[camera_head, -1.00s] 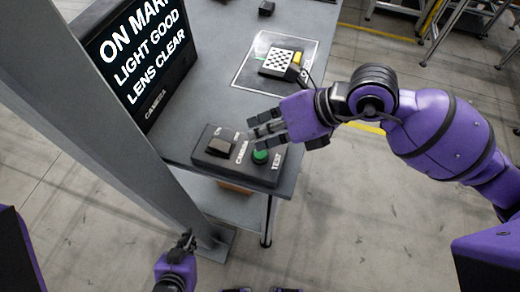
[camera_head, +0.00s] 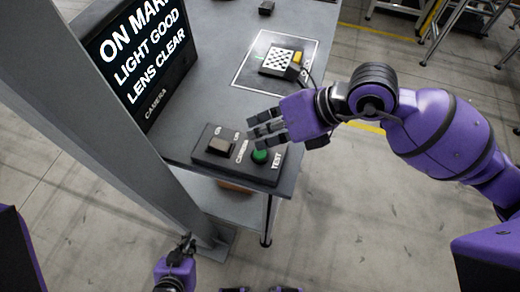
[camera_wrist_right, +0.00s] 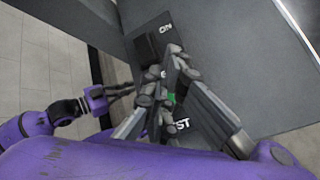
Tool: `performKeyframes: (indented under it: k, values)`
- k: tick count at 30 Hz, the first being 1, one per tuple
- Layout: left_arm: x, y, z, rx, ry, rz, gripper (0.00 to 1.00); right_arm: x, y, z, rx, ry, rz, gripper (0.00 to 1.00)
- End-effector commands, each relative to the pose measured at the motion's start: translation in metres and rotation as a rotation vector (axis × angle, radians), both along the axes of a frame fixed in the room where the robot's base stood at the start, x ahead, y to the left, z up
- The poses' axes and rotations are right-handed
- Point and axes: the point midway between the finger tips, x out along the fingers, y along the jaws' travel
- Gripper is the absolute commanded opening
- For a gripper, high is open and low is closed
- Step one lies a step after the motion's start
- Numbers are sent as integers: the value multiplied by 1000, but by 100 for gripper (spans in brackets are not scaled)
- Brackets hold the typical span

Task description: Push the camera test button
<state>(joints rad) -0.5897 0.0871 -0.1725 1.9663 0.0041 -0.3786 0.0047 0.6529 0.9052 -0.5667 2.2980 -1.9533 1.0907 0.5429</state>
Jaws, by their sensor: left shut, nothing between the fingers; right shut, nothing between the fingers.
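The green test button (camera_head: 261,156) sits on the right part of a dark control box (camera_head: 207,160) marked CAMERA and TEST, at the table's front edge. A rocker switch (camera_head: 219,147) is on the box's left part. My right gripper (camera_head: 258,127) is shut and empty above the box, its fingers just behind the button in the head view. In the right wrist view, the fingers (camera_wrist_right: 165,92) partly hide the green button (camera_wrist_right: 171,99); contact cannot be told. My left gripper (camera_head: 187,242) is shut and empty, low and apart from the box.
A screen (camera_head: 142,52) reading ON MARK, LIGHT GOOD, LENS CLEAR stands on the table (camera_head: 215,75). A checkered block (camera_head: 279,62) lies inside a white outline behind my right gripper. A grey post (camera_head: 110,125) rises at the left, near my left gripper.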

Motion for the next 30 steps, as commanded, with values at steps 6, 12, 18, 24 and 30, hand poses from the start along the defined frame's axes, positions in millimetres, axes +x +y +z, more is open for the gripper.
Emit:
performKeyframes:
  k: [6,12,18,24,30]
  values:
    - [1,-1,2,-2,-4,2,0,0,0,0,0,0,0,0]
    - [1,-2,1,-4,-3,4,0,0,0,-6,0,2,0,0]
    - [1,-2,0,-4,-2,4,0,0,0,-9,1,0,1,0]
    - [1,-2,0,-4,-2,4,0,0,0,-9,0,0,0,0]
    - [0,-1,-1,-3,1,4,0,0,0,-10,0,0,0,0]
